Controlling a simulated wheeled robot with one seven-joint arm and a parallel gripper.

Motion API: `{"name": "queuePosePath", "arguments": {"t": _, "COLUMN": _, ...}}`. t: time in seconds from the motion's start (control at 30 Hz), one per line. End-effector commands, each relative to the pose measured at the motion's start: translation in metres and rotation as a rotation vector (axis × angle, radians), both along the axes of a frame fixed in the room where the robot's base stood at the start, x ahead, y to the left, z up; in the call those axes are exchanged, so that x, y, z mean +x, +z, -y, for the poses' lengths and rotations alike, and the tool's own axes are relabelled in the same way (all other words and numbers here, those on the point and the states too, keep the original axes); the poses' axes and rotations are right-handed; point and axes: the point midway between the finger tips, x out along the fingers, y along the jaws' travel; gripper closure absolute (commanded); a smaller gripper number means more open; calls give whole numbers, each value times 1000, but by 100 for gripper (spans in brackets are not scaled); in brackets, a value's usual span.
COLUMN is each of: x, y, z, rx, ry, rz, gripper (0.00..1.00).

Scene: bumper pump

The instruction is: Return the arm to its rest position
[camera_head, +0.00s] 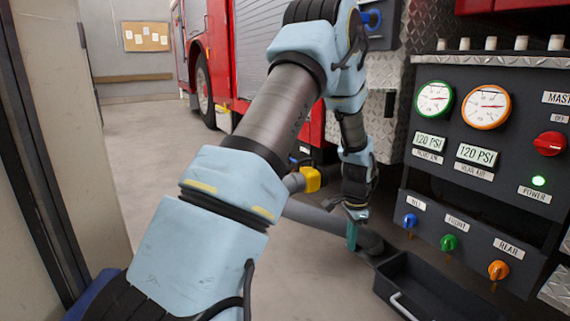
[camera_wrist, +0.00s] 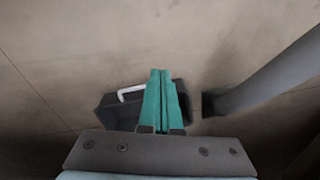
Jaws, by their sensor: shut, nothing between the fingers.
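My arm reaches forward across the middle of the head view, bent high at the elbow, with its end hanging down near the pump panel. My gripper (camera_head: 352,238) points at the floor, and its teal fingers (camera_wrist: 163,98) are pressed together in the wrist view. Nothing shows between them. Below the fingers, the wrist view shows part of a dark tray (camera_wrist: 112,112) with a white handle (camera_wrist: 131,93). The fingers overlap the tray in that view; how high they are above it is hard to tell.
The pump panel (camera_head: 462,198) with gauges and knobs stands at the right. The dark tray (camera_head: 418,285) lies below it. A grey hose (camera_head: 315,218) runs along the floor behind my gripper. A red fire truck (camera_head: 217,50) stands behind. A door edge (camera_head: 50,130) is at the left; floor between is clear.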

Motion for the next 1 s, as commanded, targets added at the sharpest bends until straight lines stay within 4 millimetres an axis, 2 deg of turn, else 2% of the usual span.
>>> {"name": "queuePosePath", "arguments": {"t": 0.03, "x": -1, "y": 22, "z": -22, "rx": -6, "ry": 81, "rz": 7, "gripper": 100}}
{"name": "queuePosePath", "arguments": {"t": 0.2, "x": -17, "y": 73, "z": -88, "rx": -26, "ry": 355, "rz": 19, "gripper": 100}}
{"name": "queuePosePath", "arguments": {"t": 0.37, "x": -46, "y": 113, "z": -146, "rx": -46, "ry": 613, "rz": 31, "gripper": 100}}
{"name": "queuePosePath", "arguments": {"t": 0.5, "x": -78, "y": 140, "z": -190, "rx": -66, "ry": 834, "rz": 39, "gripper": 100}}
{"name": "queuePosePath", "arguments": {"t": 0.7, "x": -125, "y": 163, "z": -235, "rx": -94, "ry": 1098, "rz": 50, "gripper": 100}}
{"name": "queuePosePath", "arguments": {"t": 0.87, "x": -161, "y": 175, "z": -260, "rx": -115, "ry": 1280, "rz": 55, "gripper": 100}}
{"name": "queuePosePath", "arguments": {"t": 0.9, "x": -157, "y": 189, "z": -258, "rx": -113, "ry": 1268, "rz": 54, "gripper": 100}}
{"name": "queuePosePath", "arguments": {"t": 1.0, "x": -157, "y": 207, "z": -257, "rx": -112, "ry": 1263, "rz": 53, "gripper": 100}}
